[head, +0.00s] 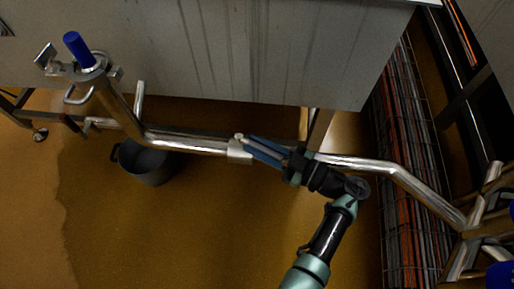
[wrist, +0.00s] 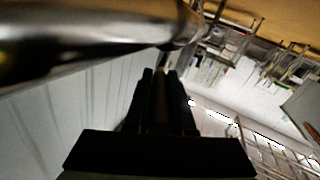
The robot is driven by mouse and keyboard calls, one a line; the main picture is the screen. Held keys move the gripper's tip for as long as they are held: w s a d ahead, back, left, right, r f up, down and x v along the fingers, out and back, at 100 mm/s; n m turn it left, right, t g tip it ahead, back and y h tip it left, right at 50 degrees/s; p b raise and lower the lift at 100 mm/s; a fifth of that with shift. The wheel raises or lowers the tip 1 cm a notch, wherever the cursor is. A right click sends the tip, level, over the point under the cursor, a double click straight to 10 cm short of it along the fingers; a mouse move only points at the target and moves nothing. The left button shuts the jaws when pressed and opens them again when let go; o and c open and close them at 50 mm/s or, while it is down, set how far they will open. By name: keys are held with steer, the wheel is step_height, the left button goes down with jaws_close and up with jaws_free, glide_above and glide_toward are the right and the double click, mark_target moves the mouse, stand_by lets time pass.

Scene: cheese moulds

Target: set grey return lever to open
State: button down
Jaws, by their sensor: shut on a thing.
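The steel pipe (head: 190,144) runs across the head view and carries a pale valve body (head: 239,151) near the middle. The grey return lever (head: 240,137) shows only as a small pale piece at the top of this valve, and the rest is hidden by my fingers. My gripper (head: 254,146) reaches in from the right, its long bluish fingers lying almost along the pipe and shut on the lever. In the wrist view my dark gripper (wrist: 161,85) has a thin strip between its fingers, too dark to make out clearly. The lever's exact angle is hard to tell.
The large grey tank (head: 250,50) stands just behind the pipe. A dark bucket (head: 150,165) is on the brown floor at left. A blue-handled valve (head: 78,49) rises at upper left. A cable tray (head: 398,170) and more pipework (head: 480,215) lie at right.

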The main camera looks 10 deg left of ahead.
mark_target(258, 145)
stand_by(0.3)
steer(key=c, duration=0.8)
jaws_free()
steer(key=shift+o, duration=0.2)
step_height(258, 145, up, 10)
steer(key=p, duration=0.6)
steer(key=shift+p, duration=0.4)
